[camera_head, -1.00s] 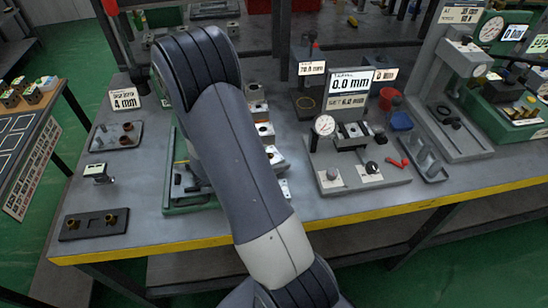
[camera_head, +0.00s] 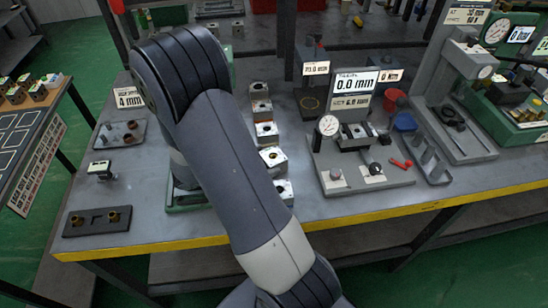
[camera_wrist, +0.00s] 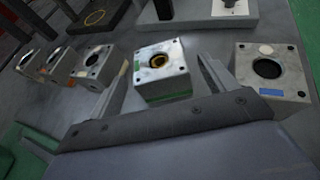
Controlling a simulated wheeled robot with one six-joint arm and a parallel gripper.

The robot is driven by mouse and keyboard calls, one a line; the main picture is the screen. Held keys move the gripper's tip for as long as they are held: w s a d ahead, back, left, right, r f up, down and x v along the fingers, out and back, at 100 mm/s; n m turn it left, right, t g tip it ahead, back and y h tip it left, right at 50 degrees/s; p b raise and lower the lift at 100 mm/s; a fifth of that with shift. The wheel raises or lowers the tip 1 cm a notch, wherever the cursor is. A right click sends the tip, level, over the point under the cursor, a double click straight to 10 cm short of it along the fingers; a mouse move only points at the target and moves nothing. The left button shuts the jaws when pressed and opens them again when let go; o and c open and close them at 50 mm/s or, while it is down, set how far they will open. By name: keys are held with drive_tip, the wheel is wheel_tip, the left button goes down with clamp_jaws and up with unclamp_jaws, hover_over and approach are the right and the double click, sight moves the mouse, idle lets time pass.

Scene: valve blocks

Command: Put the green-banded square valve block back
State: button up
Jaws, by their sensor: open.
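The green-banded square valve block (camera_wrist: 160,72) is a pale metal cube with a round bore in its top and a green stripe low on its near face. It stands upright in a row of similar blocks. My gripper (camera_wrist: 208,72) is open in the wrist view, with one finger on each side of this block and a visible gap to it. In the head view my arm hides the gripper. The green-banded block there is probably the second from the front (camera_head: 272,157), but its band cannot be made out.
A blue-banded block (camera_wrist: 270,72) stands close on the right in the wrist view. Another block (camera_wrist: 97,66) and more stand to the left. A gauge stand (camera_head: 360,180) is right of the row. A dark plate with two brass pieces (camera_head: 97,221) lies front left.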

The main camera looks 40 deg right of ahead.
drive_tip(key=v, duration=0.6)
drive_tip(key=shift+a+r, duration=0.1)
drive_tip(key=shift+a, duration=0.15)
drive_tip(key=shift+c, duration=0.3)
idle(0.7)
